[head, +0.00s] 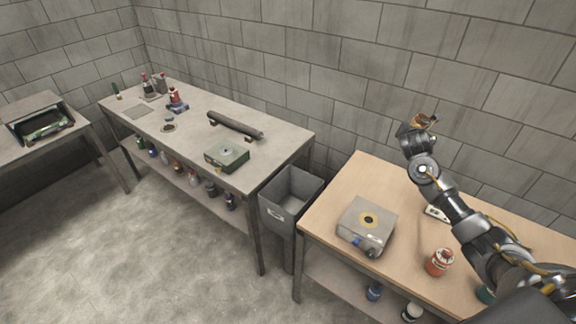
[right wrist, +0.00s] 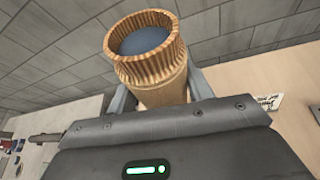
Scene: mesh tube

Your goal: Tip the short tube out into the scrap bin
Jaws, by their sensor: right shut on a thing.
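A short tube (right wrist: 158,82), tan with a ribbed rim and something dark bluish inside its mouth, is held between the fingers of my right gripper (right wrist: 158,100) in the right wrist view. In the head view the right gripper (head: 421,124) is raised over the back of the wooden table, with the small brown tube (head: 427,119) at its tip. The grey bin (head: 288,203), open at the top, stands between the two tables, to the left of and below the gripper. Its inside is partly in shadow. My left gripper is not in view.
The wooden table (head: 345,184) bears a grey box (head: 367,224) with a round top opening, a red jar (head: 439,262) and a white label. The grey table (head: 185,150) bears a dark roll (head: 235,125), a green box (head: 227,156) and several bottles. Open floor lies in front.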

